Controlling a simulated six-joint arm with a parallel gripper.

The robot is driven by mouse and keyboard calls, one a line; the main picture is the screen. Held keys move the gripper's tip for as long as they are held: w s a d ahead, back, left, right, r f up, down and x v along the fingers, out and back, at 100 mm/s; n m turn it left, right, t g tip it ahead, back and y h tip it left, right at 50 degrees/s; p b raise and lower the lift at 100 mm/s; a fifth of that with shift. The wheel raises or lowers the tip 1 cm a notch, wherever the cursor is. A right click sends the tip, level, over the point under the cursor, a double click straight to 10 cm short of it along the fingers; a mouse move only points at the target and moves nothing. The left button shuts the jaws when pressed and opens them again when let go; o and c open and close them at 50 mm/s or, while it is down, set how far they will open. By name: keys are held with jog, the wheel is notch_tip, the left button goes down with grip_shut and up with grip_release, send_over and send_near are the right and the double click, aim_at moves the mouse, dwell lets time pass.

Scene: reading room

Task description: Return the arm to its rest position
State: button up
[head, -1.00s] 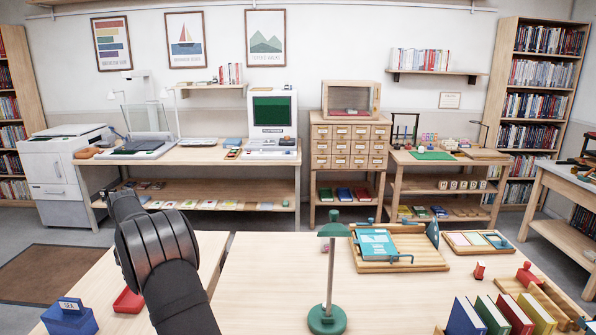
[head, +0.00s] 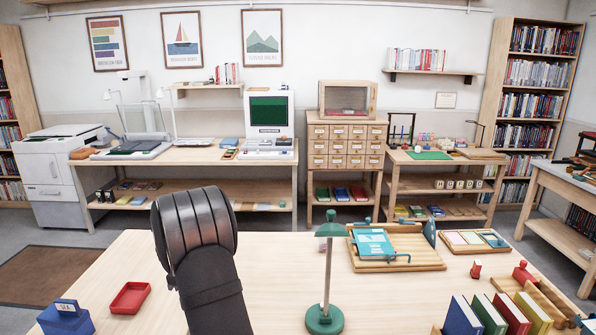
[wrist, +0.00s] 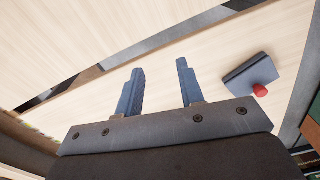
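My arm rises from the near edge of the table in the head view, and its dark upper part stands over the middle-left of the wooden table (head: 110,262). The gripper itself is hidden behind the arm there. In the wrist view my gripper (wrist: 160,88) shows two grey-blue fingers set apart with nothing between them. Pale wood planks lie beyond the fingers. A dark flat block with a red knob (wrist: 251,78) is to the right of the fingers, apart from them.
A green lamp (head: 326,280) stands on the table right of my arm. A red tray (head: 130,298) and a blue box (head: 66,318) are at the left. A wooden board (head: 395,262) and upright books (head: 490,315) are at the right.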

jog(key=a+f, duration=0.2)
jog(key=a, duration=0.1)
jog(key=a+f, duration=0.2)
jog(key=a, duration=0.1)
jog(key=a+f, duration=0.3)
jog(key=shift+s+a+f, duration=0.1)
jog(key=shift+s+a, duration=0.2)
jog(key=shift+s, duration=0.1)
jog(key=shift+f, duration=0.6)
jog(key=shift+r, duration=0.1)
jog(key=shift+r, duration=0.25)
jog(key=d+r, duration=0.2)
jog(key=r, duration=0.1)
jog(key=shift+w+d+r, duration=0.1)
jog(key=shift+w+r, duration=0.05)
jog(key=shift+r, duration=0.05)
jog(key=d+r, duration=0.6)
jog(key=d, duration=0.3)
jog(key=shift+w+a+r, duration=0.25)
jog(key=shift+a, duration=0.55)
jog(key=shift+w+a+r, duration=0.25)
jog(key=shift+w+a, duration=0.05)
jog(key=shift+a, duration=0.55)
jog(key=shift+w+a+r, duration=0.25)
jog(key=shift+a, duration=0.55)
jog(key=shift+d, duration=0.1)
